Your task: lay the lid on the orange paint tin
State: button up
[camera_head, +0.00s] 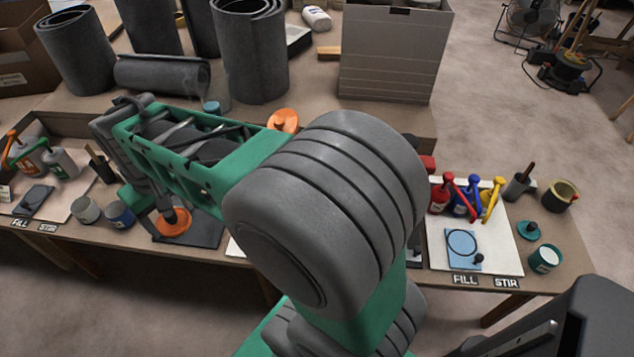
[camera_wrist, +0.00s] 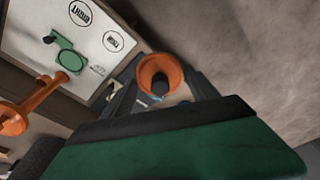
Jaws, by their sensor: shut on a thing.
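An orange lid (camera_head: 174,226) with a dark knob is at my gripper (camera_head: 168,208), over a dark mat on the left part of the bench. In the wrist view the orange round lid (camera_wrist: 147,68) shows between the fingers of my gripper (camera_wrist: 160,92), which is shut on it around the knob. The orange paint tin cannot be made out for certain, and I cannot tell whether it stands under the lid. Another round orange thing (camera_head: 283,121) shows behind my arm, partly hidden.
A grey tin (camera_head: 87,209) and a blue tin (camera_head: 119,214) stand just left of the lid. A dark mat (camera_head: 206,229) lies beneath. Bottles stand on the left tray. A right tray (camera_head: 510,262), a teal lid (camera_head: 529,231) and a teal tin (camera_head: 545,259) lie far right.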

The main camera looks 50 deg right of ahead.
jog(key=s+d+f+m, duration=0.2)
jog(key=s+d+m, duration=0.15)
jog(key=d, duration=0.55)
jog(key=s+d+f+m+h+p, duration=0.1)
jog(key=s+d+f+m, duration=0.2)
jog(key=d, duration=0.7)
jog(key=s+d+f+m, duration=0.1)
jog(key=s+d+m, duration=0.3)
jog(key=d, duration=0.5)
jog(key=s+d+f+m+g, duration=0.15)
jog(key=s+d+m, duration=0.25)
jog(key=s, duration=0.4)
jog(key=s+d+f+m, duration=0.25)
jog(key=s+d, duration=0.25)
jog(key=s, duration=0.3)
jog(key=s+d+f+m+g, duration=0.15)
jog(key=s+d+m, duration=0.25)
jog(key=s, duration=0.4)
jog(key=shift+t+h, duration=0.4)
notch_tip(320, 180, down, 6)
jog(key=b, duration=0.3)
jog(key=shift+b, duration=0.4)
jog(key=shift+w+a+r, duration=0.1)
jog(key=shift+a, duration=0.05)
jog(key=shift+f, duration=0.4)
